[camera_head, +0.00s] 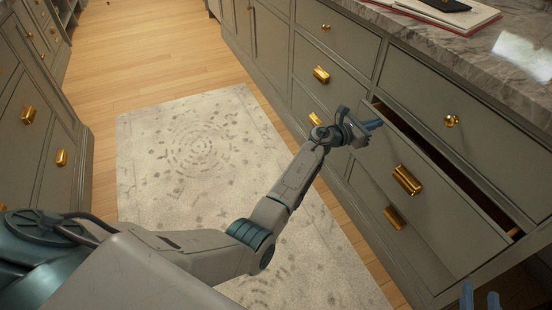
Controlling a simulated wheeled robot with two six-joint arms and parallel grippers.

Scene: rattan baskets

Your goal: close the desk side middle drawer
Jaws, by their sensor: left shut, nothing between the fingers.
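The desk side middle drawer (440,190) is a grey-green front with a gold handle (407,180), at the right of the head view. It stands partly open, with a dark gap along its top edge. My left gripper (372,125) is shut and empty at the drawer's upper left corner. It overlaps the front's edge in the picture; I cannot tell whether it touches. My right gripper (480,298) shows only as two blue fingertips at the bottom right edge, apart from each other with nothing seen between them.
Above is a drawer with a gold knob (451,121), flush with the cabinet. Below is a drawer with a gold handle (394,218). A marble countertop (440,45) holds an open book (460,18). A pale rug (190,150) covers clear floor; cabinets (40,130) stand at left.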

